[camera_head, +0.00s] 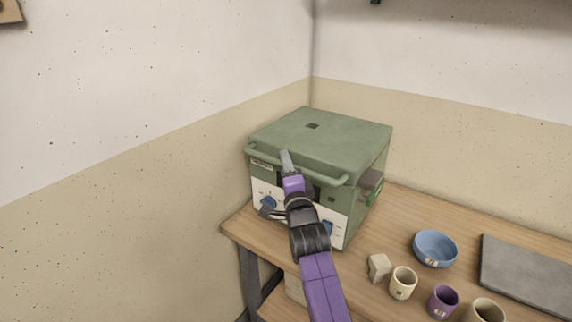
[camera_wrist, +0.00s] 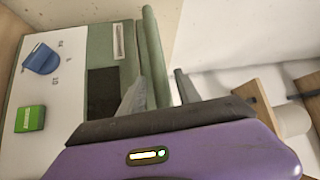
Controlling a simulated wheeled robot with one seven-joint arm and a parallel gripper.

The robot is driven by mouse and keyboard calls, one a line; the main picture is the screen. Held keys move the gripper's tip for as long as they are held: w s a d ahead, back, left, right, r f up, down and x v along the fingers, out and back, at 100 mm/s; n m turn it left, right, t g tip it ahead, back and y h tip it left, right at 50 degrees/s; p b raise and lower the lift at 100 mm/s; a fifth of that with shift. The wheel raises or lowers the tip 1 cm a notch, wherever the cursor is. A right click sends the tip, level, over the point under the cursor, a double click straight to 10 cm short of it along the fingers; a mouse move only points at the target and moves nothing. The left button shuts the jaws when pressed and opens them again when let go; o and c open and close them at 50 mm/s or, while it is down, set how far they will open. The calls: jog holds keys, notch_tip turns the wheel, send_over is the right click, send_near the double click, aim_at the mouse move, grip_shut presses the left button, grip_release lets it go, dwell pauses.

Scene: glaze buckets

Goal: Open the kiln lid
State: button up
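The green kiln (camera_head: 318,150) stands on the wooden bench in the corner, and its lid (camera_head: 335,135) is down. A green bar handle (camera_head: 325,177) runs along the lid's front edge. My gripper (camera_head: 287,160) is at the handle, near its middle. In the wrist view my gripper (camera_wrist: 161,92) is open, with one finger on each side of the handle bar (camera_wrist: 157,60). A gap shows between the right finger and the bar. The left finger looks close to the bar; contact cannot be told. My arm hides part of the kiln's front.
The front panel carries a blue knob (camera_wrist: 42,60) and a green button (camera_wrist: 30,118). Right of the kiln on the bench (camera_head: 400,210) are a beige block (camera_head: 379,267), a blue bowl (camera_head: 435,248), several cups (camera_head: 403,283) and a grey slab (camera_head: 530,270). Walls stand close left and behind.

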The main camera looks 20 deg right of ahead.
jog(key=shift+w, duration=0.1)
grip_shut()
dwell(1.4)
